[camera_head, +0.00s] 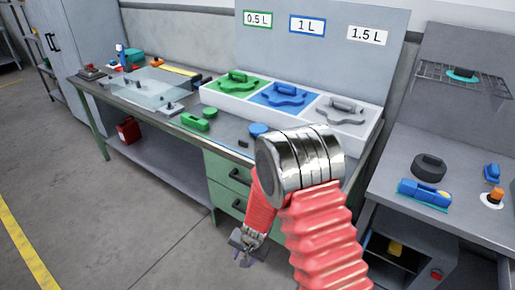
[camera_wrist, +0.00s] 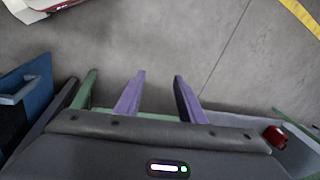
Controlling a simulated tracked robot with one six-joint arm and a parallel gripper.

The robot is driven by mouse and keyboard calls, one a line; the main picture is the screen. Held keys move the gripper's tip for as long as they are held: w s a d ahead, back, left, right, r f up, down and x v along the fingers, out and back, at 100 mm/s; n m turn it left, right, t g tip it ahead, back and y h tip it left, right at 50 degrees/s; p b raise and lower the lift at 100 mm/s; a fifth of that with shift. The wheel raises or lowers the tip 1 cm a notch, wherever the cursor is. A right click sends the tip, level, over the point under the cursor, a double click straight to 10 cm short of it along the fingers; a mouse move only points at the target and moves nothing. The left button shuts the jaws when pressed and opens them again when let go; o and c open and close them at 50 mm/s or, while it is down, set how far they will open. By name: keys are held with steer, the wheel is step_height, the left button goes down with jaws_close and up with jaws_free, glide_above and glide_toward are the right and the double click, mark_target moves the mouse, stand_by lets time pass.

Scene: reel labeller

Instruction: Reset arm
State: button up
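My arm, with red ribbed sleeves and a shiny metal elbow, rises in the lower middle of the head view and bends down. My gripper (camera_head: 243,246) hangs low in front of the green drawers (camera_head: 228,179), below the bench top. In the wrist view, the two purple fingers of my gripper (camera_wrist: 158,82) stand apart with only grey floor between their tips. My gripper is open and empty.
A workbench (camera_head: 150,116) carries a white tray (camera_head: 332,138) with green, blue and grey pieces, plus a loose green piece (camera_head: 195,122). A second bench (camera_head: 420,150) stands right. A red can (camera_head: 129,130) sits on the lower shelf. Floor at left is clear.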

steer(key=s+d+r+n+t, duration=0.1)
steer(key=s+d+r, duration=0.5)
steer(key=r, duration=0.7)
steer(key=s+d+r+n+t+h, duration=0.1)
steer(key=s+d+r, duration=0.6)
steer(key=r, duration=0.7)
steer(key=s+d+r+n+t+h, duration=0.1)
steer(key=s+d+r, duration=0.6)
steer(key=r, duration=0.7)
steer(key=shift+d+n+t, duration=0.35)
steer(key=shift+n+t, duration=0.15)
steer(key=shift+n, duration=0.4)
steer(key=shift+s, duration=0.1)
steer(key=shift+c, duration=0.6)
steer(key=shift+d, duration=0.1)
